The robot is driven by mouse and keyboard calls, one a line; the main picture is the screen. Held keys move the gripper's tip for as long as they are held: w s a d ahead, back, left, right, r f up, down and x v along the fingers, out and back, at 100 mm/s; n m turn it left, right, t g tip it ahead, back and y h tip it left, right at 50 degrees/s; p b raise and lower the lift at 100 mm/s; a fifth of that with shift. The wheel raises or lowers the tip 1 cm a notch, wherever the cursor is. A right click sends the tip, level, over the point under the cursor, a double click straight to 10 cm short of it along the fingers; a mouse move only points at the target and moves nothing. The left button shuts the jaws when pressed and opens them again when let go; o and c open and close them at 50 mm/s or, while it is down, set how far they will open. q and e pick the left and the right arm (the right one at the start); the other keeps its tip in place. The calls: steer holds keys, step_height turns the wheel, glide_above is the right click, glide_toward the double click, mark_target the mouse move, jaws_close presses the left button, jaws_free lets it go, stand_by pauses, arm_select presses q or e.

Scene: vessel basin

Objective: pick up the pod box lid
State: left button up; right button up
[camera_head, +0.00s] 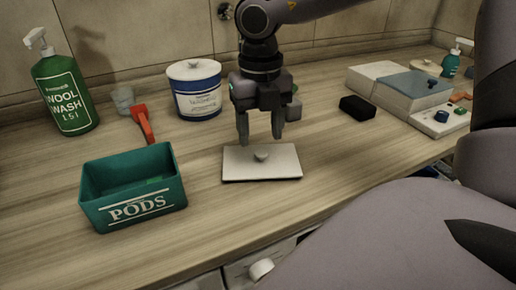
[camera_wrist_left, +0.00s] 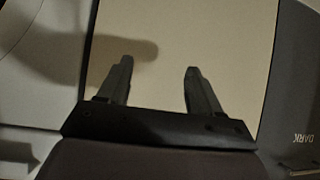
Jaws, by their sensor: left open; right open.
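The pod box lid (camera_head: 240,170) is a pale flat square plate with a small round knob (camera_head: 261,155) in its middle. It lies flat on the counter right of the green pod box (camera_head: 135,209), which is open at the top and marked PODS. My right gripper (camera_head: 260,138) points down over the lid, with its fingers open and apart above the knob; I cannot tell the exact gap. My left gripper (camera_wrist_left: 155,72) shows in the left wrist view, open and empty before a plain beige surface (camera_wrist_left: 190,30).
A green wool wash bottle (camera_head: 65,92), a glass, a red-handled tool (camera_head: 142,122) and a white-lidded tub (camera_head: 195,95) stand behind. A black block (camera_head: 357,108) and pale boxes (camera_head: 390,90) lie to the right. The front counter near the lid is clear.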

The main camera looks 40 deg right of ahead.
mark_target(261, 152)
step_height(261, 152, down, 4)
steer(key=shift+d+f, duration=0.1)
steer(key=shift+f, duration=0.05)
jaws_close()
arm_select(q)
steer(key=shift+r, duration=0.1)
